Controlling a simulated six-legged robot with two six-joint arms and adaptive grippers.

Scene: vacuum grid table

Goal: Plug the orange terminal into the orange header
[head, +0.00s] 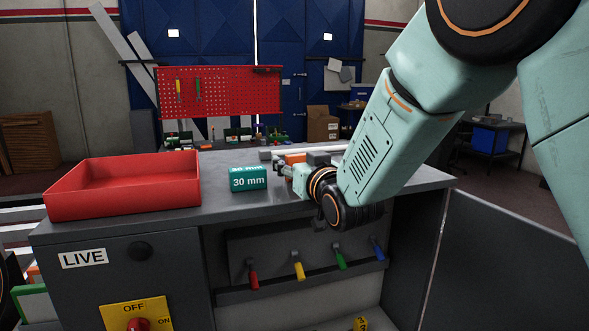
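My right arm comes in from the upper right, and my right gripper (284,170) is low over the grey worktop, pointing left. Its fingers are small and partly hidden by the wrist, so I cannot tell whether they are open or shut or hold anything. A small orange block (295,158) shows just behind the gripper, beside grey parts. I cannot tell whether it is the orange terminal or the orange header, or whether it touches the gripper. No other orange terminal or header can be made out. My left gripper is not in view.
A teal block marked 30 mm (249,180) stands just left of the gripper. An empty red tray (125,199) lies at the worktop's left. Below the top, red, yellow, green and blue handles (298,272) line a recess. A grey panel (500,265) stands at the right.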

